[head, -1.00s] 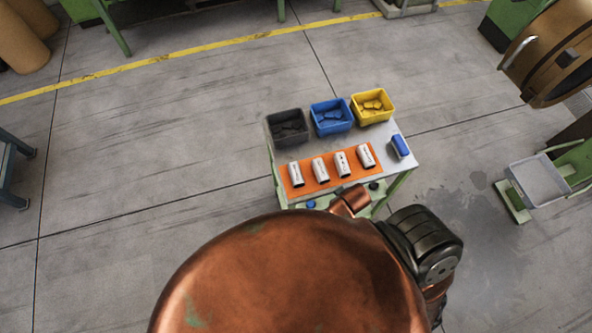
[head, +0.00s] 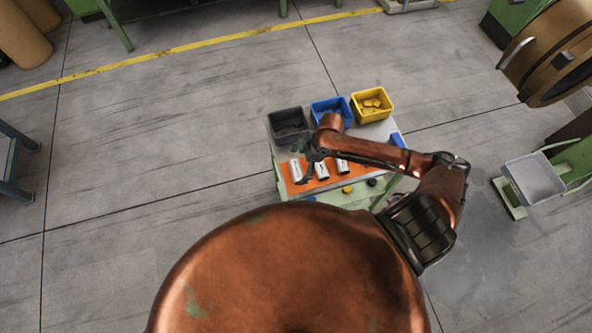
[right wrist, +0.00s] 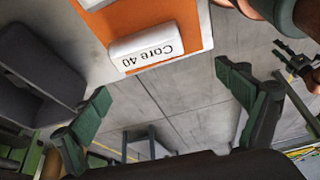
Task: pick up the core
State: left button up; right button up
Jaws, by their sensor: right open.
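White cylindrical cores lie in a row on an orange mat (head: 308,186) on a small table. Three show in the head view: the left core (head: 295,172), the middle core (head: 321,169) and a right core (head: 342,167). My right arm hides the mat's right part. My right gripper (head: 307,160) is above the mat's left part, close to the left core. In the right wrist view, my right gripper (right wrist: 165,90) is open and empty, and a core labelled "Core 40" (right wrist: 146,48) lies beyond its fingers, apart from them. My left gripper is not visible in the head view.
A grey bin (head: 288,121), a blue bin (head: 328,106) and a yellow bin (head: 373,105), all with parts inside, stand along the table's back edge. Open floor surrounds the table.

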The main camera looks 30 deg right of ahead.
aim_at(296, 169)
jog(key=shift+w+d+r+n, duration=0.15)
jog(key=shift+w+d+r, duration=0.15)
jog(key=shift+d, duration=0.3)
jog(key=shift+w+d+r+n, duration=0.15)
jog(key=shift+d+r, duration=0.2)
jog(key=shift+d, duration=0.2)
jog(key=shift+s+d+f+p+x, duration=0.15)
jog(key=shift+p+x, duration=0.15)
jog(key=shift+x, duration=0.95)
jog(key=shift+s+d+p+x, duration=0.15)
jog(key=shift+p+x, duration=0.2)
jog(key=shift+x, duration=0.95)
jog(key=shift+w+d+f+p+x, duration=0.1)
jog(key=shift+d+p+x, duration=0.15)
jog(key=shift+x, duration=1)
jog(key=shift+s, duration=0.1)
jog(key=shift+c, duration=0.2)
jog(key=shift+r, duration=0.1)
jog(key=c, duration=1.6)
jog(key=shift+o, duration=0.2)
